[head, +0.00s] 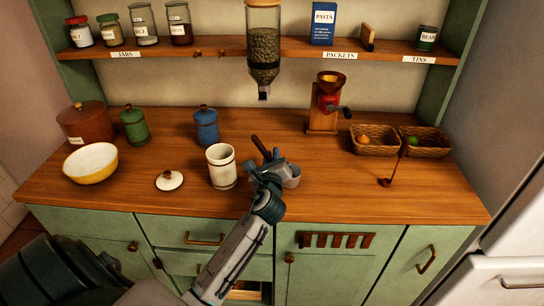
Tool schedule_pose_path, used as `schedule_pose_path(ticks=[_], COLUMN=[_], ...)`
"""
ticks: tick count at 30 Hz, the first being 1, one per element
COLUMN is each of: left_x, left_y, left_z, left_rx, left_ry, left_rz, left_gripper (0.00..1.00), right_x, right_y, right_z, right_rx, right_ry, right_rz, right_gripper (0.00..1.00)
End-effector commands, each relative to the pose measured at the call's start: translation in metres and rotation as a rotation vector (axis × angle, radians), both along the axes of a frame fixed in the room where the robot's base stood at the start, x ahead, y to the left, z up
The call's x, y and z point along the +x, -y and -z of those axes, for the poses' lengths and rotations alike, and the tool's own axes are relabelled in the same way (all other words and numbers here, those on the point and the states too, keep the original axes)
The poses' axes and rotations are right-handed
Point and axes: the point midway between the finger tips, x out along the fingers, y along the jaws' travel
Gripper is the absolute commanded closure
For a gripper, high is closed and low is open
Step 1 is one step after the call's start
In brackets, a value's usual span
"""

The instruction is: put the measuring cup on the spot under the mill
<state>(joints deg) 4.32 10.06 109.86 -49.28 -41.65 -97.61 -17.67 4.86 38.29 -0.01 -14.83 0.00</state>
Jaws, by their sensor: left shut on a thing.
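My left gripper (269,168) is over the middle of the wooden counter, shut on the measuring cup. The measuring cup (292,176) is small and grey, to the right of the jaws, and partly hidden by them. A dark stick-like part (258,145) rises behind the jaws; I cannot tell if it is the cup's handle. The mill (328,98), red with a wooden stand and a dark crank, stands further back and to the right of the gripper. The spot under it is not clear to see. My right gripper is not in view.
A white canister (221,168) stands open just left of the gripper, its lid (170,181) farther left. A bean dispenser (263,50) hangs from the shelf (220,46). Two baskets (375,147) and a small ladle (386,182) are at right. Counter between cup and mill looks clear.

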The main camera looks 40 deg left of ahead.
Motion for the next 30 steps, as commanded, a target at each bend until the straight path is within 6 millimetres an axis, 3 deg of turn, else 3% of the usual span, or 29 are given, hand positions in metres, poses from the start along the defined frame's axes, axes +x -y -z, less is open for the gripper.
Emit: schedule_pose_path(ticks=[10, 11, 14, 24, 30], left_x=[0.0, 0.0, 0.0, 0.0, -0.027], left_y=[0.0, 0.0, 0.0, 0.0, 0.017], left_z=[0.003, 0.003, 0.002, -0.002, 0.002], left_rx=[0.001, 0.001, 0.001, 0.001, -0.002], left_ry=[0.001, 0.001, 0.001, 0.001, 0.0], left_rz=[0.0, 0.0, 0.0, 0.0, 0.0], left_gripper=[1.0, 0.83, 0.65, 0.65, 0.65], right_x=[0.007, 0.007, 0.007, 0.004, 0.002], right_y=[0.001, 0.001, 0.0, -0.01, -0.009], right_z=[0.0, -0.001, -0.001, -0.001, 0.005], right_rx=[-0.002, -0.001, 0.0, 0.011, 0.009], right_ry=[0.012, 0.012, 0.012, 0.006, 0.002], right_rz=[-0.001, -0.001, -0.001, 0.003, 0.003], right_gripper=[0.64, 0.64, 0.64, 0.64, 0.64])
